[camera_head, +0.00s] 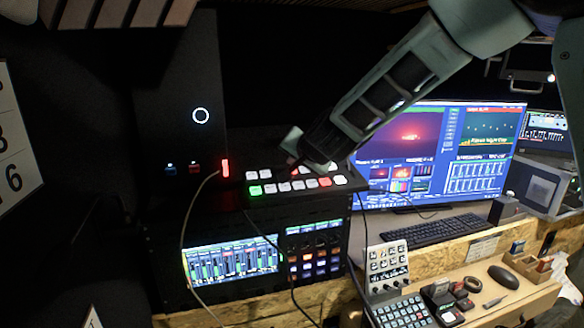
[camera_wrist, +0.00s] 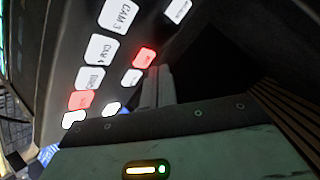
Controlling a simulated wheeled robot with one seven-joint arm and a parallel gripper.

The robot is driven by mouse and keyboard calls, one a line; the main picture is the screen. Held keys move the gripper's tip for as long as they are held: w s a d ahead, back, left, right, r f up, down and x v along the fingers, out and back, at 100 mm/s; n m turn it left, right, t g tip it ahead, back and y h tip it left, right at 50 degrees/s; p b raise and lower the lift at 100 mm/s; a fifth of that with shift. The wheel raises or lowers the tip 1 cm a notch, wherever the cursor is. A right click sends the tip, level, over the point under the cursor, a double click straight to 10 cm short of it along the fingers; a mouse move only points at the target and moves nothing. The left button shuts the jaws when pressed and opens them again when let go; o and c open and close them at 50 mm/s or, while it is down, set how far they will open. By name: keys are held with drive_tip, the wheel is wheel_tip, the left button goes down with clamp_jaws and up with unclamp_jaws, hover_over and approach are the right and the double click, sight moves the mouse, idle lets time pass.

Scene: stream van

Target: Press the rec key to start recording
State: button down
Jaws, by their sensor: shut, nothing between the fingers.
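The switcher panel (camera_head: 300,196) sits on top of the rack, with rows of lit keys. In the wrist view its keys show at a slant, with white keys such as CAM 3 (camera_wrist: 118,16) and CAM 4 (camera_wrist: 101,50). One red-lit key (camera_wrist: 144,57) is just left of my fingertips. Another red key (camera_wrist: 81,99) is farther left, also seen in the head view (camera_head: 325,182). Labels on the red keys are too small to read, so I cannot tell which is rec. My gripper (camera_wrist: 160,72) is shut and empty, its tips close to the panel; contact is unclear. In the head view my gripper (camera_head: 291,165) hides some keys.
A large monitor (camera_head: 440,150) and keyboard (camera_head: 435,230) are at right. Cables (camera_head: 187,230) hang in front of the rack. A small keypad (camera_head: 387,266) stands at lower right.

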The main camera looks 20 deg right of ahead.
drive_tip(key=shift+r, duration=0.25)
drive_tip(key=r+p, duration=0.2)
drive_tip(key=s+r+p, duration=0.1)
drive_tip(key=r+p, duration=0.1)
drive_tip(key=shift+s+r, duration=0.15)
drive_tip(key=shift+r, duration=0.2)
idle(0.7)
drive_tip(key=s+a+f+n+g+y+b, duration=0.2)
drive_tip(key=s+a+f+n+g, duration=0.15)
drive_tip(key=s+a, duration=0.4)
drive_tip(key=s+a+f+n+g+y+b, duration=0.1)
drive_tip(key=s+a+f+n+g+y, duration=0.3)
drive_tip(key=s, duration=0.7)
drive_tip(key=s+d+f+n+g+h+b, duration=0.1)
drive_tip(key=s+f+n+h, duration=0.1)
drive_tip(key=s, duration=0.5)
drive_tip(key=s+d+f+n+g+h+b, duration=0.1)
drive_tip(key=s+d+f+n+g+h, duration=0.1)
drive_tip(key=s, duration=0.6)
drive_tip(key=s+d+f+n+g+h+b, duration=0.1)
drive_tip(key=s+d+f+n+h, duration=0.1)
drive_tip(key=s+f+n, duration=0.2)
drive_tip(key=s+f, duration=0.1)
drive_tip(key=s, duration=0.2)
drive_tip(key=shift+s+f, duration=0.15)
drive_tip(key=shift+s, duration=0.05)
drive_tip(key=shift+g, duration=0.25)
